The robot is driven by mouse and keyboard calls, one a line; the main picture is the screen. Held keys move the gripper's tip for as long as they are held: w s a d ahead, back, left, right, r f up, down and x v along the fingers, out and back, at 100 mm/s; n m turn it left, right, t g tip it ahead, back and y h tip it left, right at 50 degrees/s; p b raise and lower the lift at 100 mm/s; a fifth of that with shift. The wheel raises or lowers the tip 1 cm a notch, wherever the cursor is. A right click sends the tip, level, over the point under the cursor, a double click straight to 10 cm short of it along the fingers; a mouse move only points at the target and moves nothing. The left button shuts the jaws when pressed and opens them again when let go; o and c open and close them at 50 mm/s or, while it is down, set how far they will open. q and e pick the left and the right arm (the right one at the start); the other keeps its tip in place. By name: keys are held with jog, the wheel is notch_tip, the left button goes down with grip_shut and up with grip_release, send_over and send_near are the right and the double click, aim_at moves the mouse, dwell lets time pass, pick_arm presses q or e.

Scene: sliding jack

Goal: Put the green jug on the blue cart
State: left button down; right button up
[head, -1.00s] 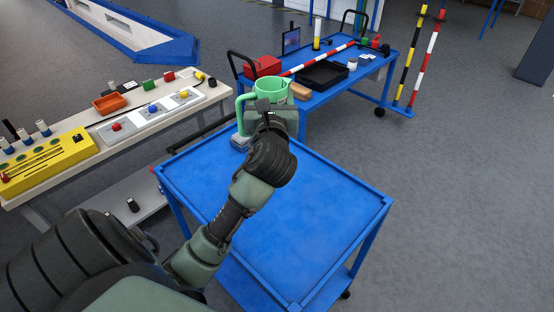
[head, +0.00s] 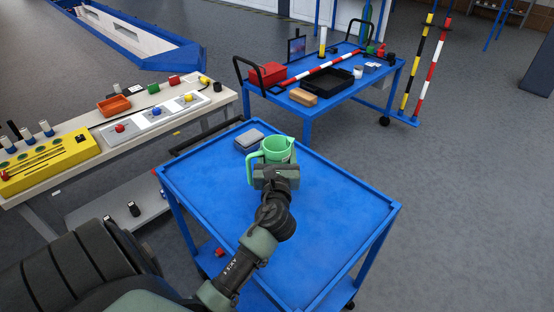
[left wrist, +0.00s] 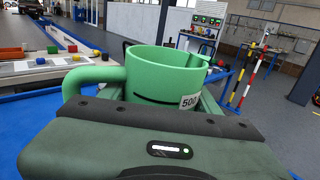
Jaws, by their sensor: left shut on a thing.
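The green jug (head: 277,149) is upright over the blue cart (head: 325,205), toward its far left part. In the left wrist view the jug (left wrist: 165,75) fills the middle, with its handle to the left and a "500" label at the right. My left gripper (head: 275,172) is shut on the jug; its fingers are mostly hidden by the gripper body. I cannot tell whether the jug's base touches the cart top, as the gripper hides it. My right gripper is in neither view.
A grey box (head: 249,140) sits on the cart's far left corner, close to the jug. The cart's right half is clear. A white workbench (head: 150,130) stands left. A second blue cart (head: 340,95) with a red box (head: 267,74) and black tray (head: 327,86) stands behind.

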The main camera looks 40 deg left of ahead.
pick_arm(q)
notch_tip(320, 180, down, 2)
jog(key=shift+f, duration=0.2)
jog(key=c, duration=0.8)
grip_release()
jog(key=shift+f+b, duration=0.2)
jog(key=shift+b, duration=0.1)
jog(key=o, duration=0.4)
jog(key=shift+o, duration=0.2)
jog(key=shift+r, duration=0.15)
jog(key=b+v, duration=0.1)
jog(key=v, duration=1.1)
